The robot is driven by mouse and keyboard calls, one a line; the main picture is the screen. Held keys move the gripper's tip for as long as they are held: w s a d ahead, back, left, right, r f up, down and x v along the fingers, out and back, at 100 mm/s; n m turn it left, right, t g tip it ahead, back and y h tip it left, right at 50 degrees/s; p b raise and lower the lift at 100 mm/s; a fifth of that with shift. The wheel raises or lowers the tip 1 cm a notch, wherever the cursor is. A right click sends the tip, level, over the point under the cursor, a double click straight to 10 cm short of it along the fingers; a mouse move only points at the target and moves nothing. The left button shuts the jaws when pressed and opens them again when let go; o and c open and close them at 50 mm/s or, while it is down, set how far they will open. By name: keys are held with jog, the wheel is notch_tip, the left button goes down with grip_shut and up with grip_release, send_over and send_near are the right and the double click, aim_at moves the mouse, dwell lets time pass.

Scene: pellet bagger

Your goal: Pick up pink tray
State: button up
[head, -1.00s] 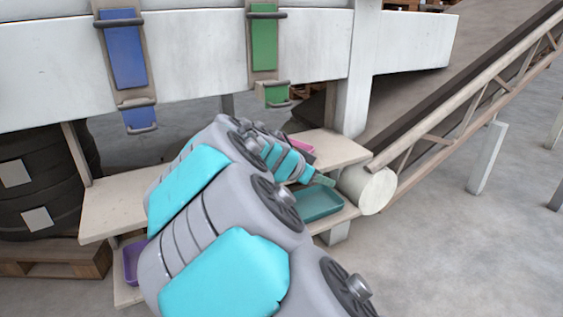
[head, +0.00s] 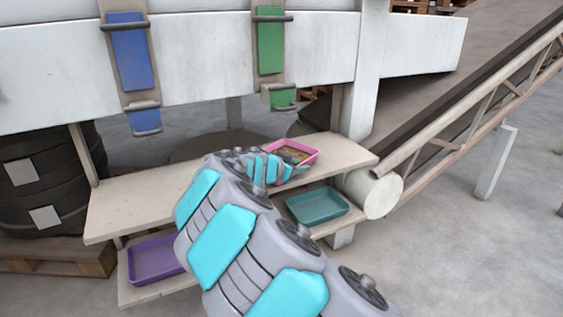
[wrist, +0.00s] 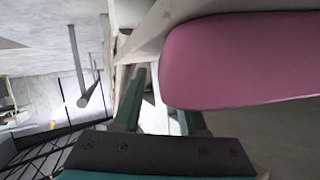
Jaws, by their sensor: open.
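The pink tray (head: 314,154) sits on the upper shelf, near its right end, with brownish contents inside. In the wrist view, the tray's pink outer side (wrist: 240,62) fills the upper right, close to the camera. My gripper (wrist: 162,95) is open, with its two dark green fingers spread apart. The right finger's upper part is hidden behind the tray or overlaps its lower edge; I cannot tell if they touch.
The upper shelf (head: 125,205) is bare to the left. A teal tray (head: 318,206) and a purple tray (head: 152,262) sit on the lower shelf. A white roller (head: 375,193) and conveyor frame (head: 470,110) stand at right. Blue (head: 129,55) and green (head: 270,45) chutes hang above.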

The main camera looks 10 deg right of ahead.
jog(key=shift+w+d+f, duration=0.25)
jog(key=shift+w+d, duration=0.05)
grip_shut()
dwell(1.3)
